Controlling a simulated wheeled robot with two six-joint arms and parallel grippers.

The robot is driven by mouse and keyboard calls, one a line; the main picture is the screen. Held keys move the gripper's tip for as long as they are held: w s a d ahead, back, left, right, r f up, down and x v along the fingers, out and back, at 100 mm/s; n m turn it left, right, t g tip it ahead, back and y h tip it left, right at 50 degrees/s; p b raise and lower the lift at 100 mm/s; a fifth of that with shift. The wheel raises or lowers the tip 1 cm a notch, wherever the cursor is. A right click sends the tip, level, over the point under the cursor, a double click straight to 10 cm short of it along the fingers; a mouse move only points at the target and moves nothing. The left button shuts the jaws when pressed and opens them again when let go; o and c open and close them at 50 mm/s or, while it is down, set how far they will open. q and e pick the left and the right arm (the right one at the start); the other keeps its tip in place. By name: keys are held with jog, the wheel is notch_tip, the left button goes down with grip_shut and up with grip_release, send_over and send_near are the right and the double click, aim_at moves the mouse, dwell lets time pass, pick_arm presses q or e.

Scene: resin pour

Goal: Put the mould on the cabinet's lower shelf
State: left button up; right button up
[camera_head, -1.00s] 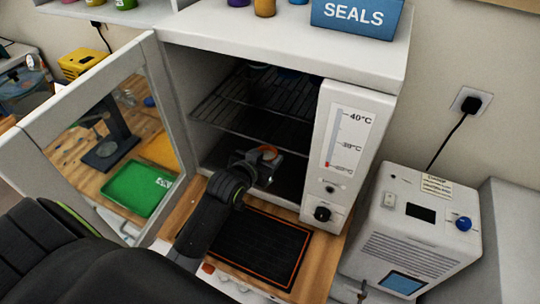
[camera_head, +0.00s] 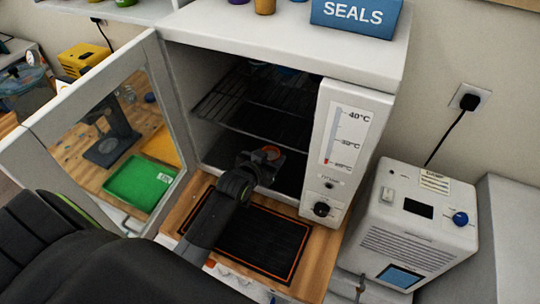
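My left gripper (camera_head: 260,164) is in the front opening of the white cabinet (camera_head: 184,125), below the wire shelf. A small grey piece with a round orange top, which looks like the mould (camera_head: 271,153), is at its fingertips. The gripper appears shut on it, though the fingers are mostly hidden by the wrist. The mould is over the front part of the dark lower shelf (camera_head: 217,154); I cannot tell whether it touches it. My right gripper is not in view.
The cabinet's glass door (camera_head: 100,140) stands open at the left. The wire shelf (camera_head: 225,95) is above the gripper, and the control panel (camera_head: 343,145) is at its right. A black mat (camera_head: 270,240) lies in front. A white machine (camera_head: 415,225) stands at the right.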

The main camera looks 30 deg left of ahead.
pick_arm(q)
jog(key=o, duration=0.5)
jog(key=shift+c, duration=0.2)
jog(key=shift+r, duration=0.2)
jog(key=b+v, duration=0.1)
jog(key=v, duration=1.1)
